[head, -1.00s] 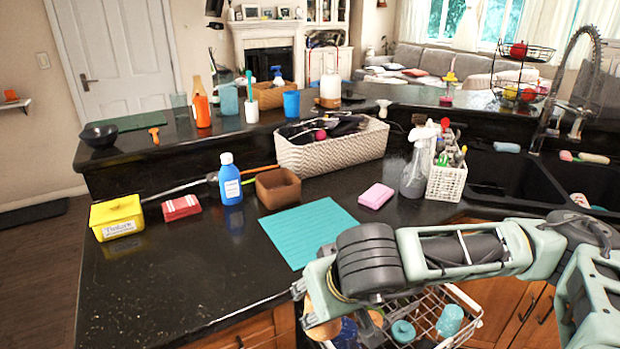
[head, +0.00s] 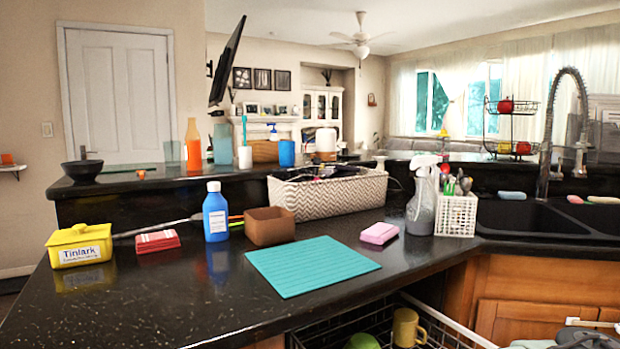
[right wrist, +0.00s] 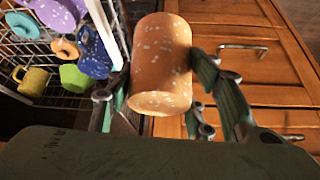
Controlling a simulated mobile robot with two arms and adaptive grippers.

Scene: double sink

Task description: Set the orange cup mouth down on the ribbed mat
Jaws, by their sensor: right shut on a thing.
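The orange cup (right wrist: 162,60), speckled white, shows in the right wrist view between the fingers of my right gripper (right wrist: 160,88), which is shut on it. I cannot tell for sure which end is its mouth. It is beside the wire dish rack, in front of the wooden cabinet fronts. The ribbed mat (head: 310,264) is teal and lies flat and bare on the dark counter in the head view. My left gripper is in neither current view.
A brown box (head: 270,226), blue bottle (head: 216,218) and pink sponge (head: 379,233) stand around the mat. A woven basket (head: 328,196) is behind it. The pulled-out dish rack (right wrist: 108,35) holds several dishes.

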